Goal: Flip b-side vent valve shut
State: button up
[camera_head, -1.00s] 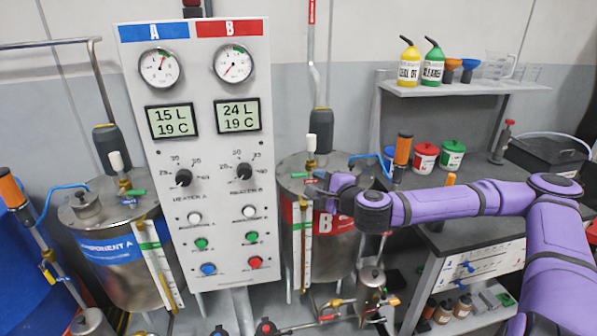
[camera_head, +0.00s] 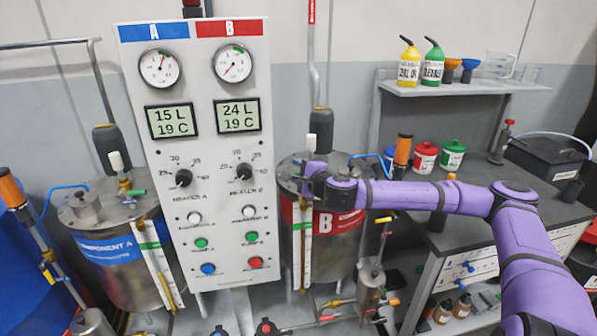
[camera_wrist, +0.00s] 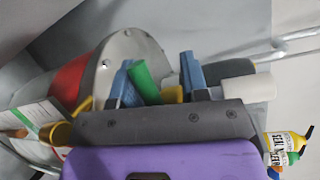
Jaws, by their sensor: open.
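The B-side vent valve sits on the lid of tank B (camera_head: 318,240), with a white cap (camera_head: 311,143) above it. Its green lever (camera_wrist: 146,82) shows in the wrist view, between the two blue fingers of my gripper (camera_wrist: 158,78) and closer to the left finger. In the head view my gripper (camera_head: 308,184) is over the lid and hides the lever. The fingers are apart; I cannot tell whether either touches the lever. The white cap also shows in the wrist view (camera_wrist: 248,88), right of the fingers.
The control panel (camera_head: 212,215) stands close on the left of my gripper. Tank A (camera_head: 120,262), with a similar green-levered valve, is beyond it. A blue hose (camera_head: 366,156) runs behind my wrist. The bench (camera_head: 465,235) and shelf (camera_head: 460,87) are on the right.

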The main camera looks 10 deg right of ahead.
grip_shut()
jog(key=shift+f+n+g+h, duration=0.3)
jog(key=shift+f+n+g, duration=0.15)
jog(key=shift+n, duration=0.45)
grip_release()
jog(key=shift+s, duration=0.15)
jog(key=v, duration=1)
jog(key=shift+s, duration=0.3)
